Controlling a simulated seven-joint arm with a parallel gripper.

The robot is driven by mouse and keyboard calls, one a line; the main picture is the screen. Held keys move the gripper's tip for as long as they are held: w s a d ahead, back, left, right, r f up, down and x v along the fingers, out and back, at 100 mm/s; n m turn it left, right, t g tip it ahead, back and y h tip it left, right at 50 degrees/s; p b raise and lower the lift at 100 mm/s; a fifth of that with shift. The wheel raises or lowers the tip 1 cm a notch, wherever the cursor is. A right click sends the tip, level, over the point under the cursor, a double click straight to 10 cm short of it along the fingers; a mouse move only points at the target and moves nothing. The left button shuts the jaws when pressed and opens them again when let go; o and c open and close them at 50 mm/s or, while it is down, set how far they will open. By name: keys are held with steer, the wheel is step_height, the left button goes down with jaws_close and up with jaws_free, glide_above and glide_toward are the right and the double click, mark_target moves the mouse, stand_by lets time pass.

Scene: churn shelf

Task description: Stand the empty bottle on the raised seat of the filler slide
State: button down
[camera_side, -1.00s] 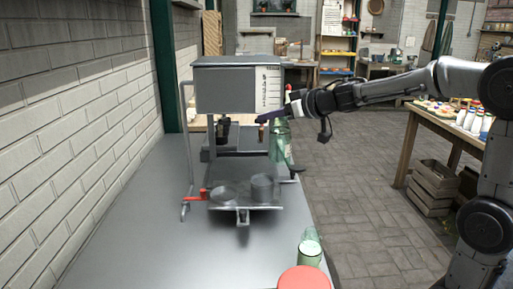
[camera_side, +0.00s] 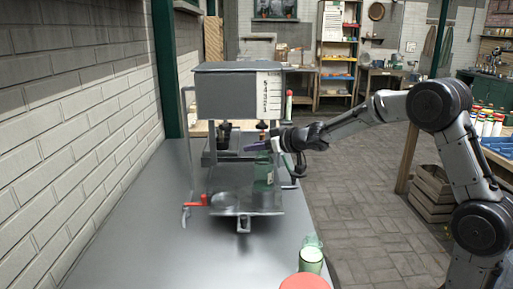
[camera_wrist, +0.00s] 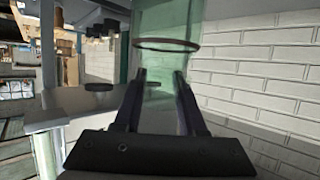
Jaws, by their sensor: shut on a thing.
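The clear green bottle (camera_side: 263,178) is upright in the side view, at the right-hand seat of the filler slide (camera_side: 238,212). It covers the raised seat in this view, so I cannot tell whether its base touches it. My gripper (camera_side: 264,146) comes in from the right and is shut on the bottle's upper part. In the wrist view the bottle (camera_wrist: 165,62) stands between the two dark fingers (camera_wrist: 160,78). The lower round seat (camera_side: 223,199) on the left of the slide is empty.
The grey filler box (camera_side: 239,94) with a number scale hangs over the slide. A red-handled part (camera_side: 194,203) is at the slide's left. Another green glass item (camera_side: 311,257) and a red disc (camera_side: 305,281) are at the front. The bench left of the machine is clear.

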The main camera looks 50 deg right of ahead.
steer(key=shift+f, duration=0.2)
steer(key=shift+c, duration=2.4)
jaws_free()
steer(key=shift+r, duration=0.15)
steer(key=v, duration=1.2)
steer(key=s+a+f+g, duration=0.2)
steer(key=s+a, duration=0.1)
steer(key=s, duration=0.7)
steer(key=s+a+f+g, duration=0.3)
steer(key=s+a, duration=0.1)
steer(key=s, duration=0.6)
steer(key=s+a+f+g, duration=0.3)
steer(key=s+a, duration=0.1)
steer(key=s, duration=0.6)
steer(key=shift+s+f, duration=0.1)
